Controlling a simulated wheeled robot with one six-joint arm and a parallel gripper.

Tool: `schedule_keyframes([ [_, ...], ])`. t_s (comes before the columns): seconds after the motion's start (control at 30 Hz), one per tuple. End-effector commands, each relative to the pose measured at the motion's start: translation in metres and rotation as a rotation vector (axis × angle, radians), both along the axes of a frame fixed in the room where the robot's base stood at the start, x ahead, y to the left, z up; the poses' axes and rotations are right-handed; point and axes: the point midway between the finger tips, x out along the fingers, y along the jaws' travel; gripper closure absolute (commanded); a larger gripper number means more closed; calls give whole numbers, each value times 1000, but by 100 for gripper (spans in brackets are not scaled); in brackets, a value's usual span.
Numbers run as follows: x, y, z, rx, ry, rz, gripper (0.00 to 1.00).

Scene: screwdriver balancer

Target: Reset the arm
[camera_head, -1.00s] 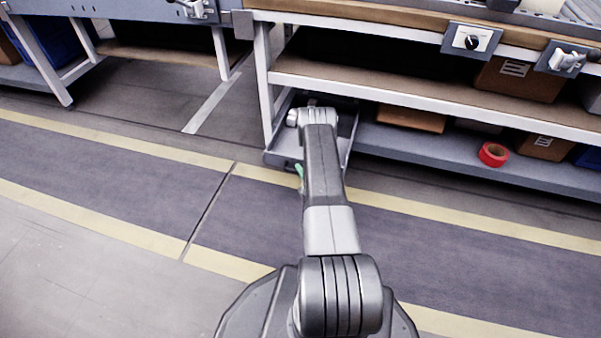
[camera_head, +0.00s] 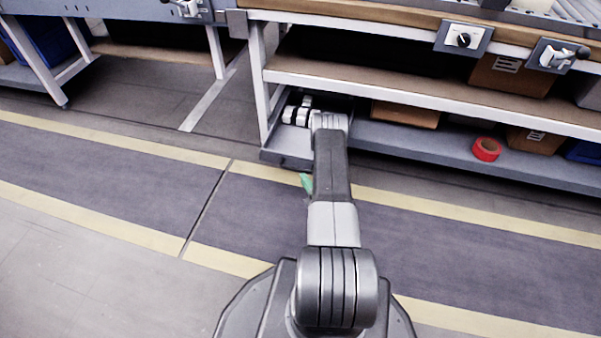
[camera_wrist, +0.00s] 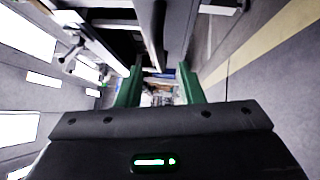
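My arm (camera_head: 332,170) reaches forward from my base toward the lower part of the workbench. Its far end is in front of a grey tray (camera_head: 284,155) at the bench's left leg. Most of my gripper is hidden behind the arm in the head view, where only a bit of green finger shows. In the wrist view my gripper (camera_wrist: 159,88) has its two green fingers apart, with only distant background between them. The wrist view is turned on its side, with ceiling lights at left and floor at right.
The workbench shelf (camera_head: 430,92) and lower shelf (camera_head: 440,148) stand just beyond the arm. Red tape (camera_head: 486,149) and cardboard boxes (camera_head: 405,113) sit on the lower shelf. A second bench (camera_head: 120,12) is at the left. The floor (camera_head: 120,180) at left is clear.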

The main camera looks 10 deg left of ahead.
Motion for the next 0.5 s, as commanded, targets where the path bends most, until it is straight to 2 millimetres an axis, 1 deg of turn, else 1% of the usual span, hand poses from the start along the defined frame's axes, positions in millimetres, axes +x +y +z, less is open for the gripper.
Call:
schedule_keyframes([
  [0.07, -5, -4, 0, 1, 2, 0, 66],
  [0.17, -7, -6, -1, 1, 1, 0, 66],
  [0.5, -5, -4, -2, 0, -1, 2, 66],
])
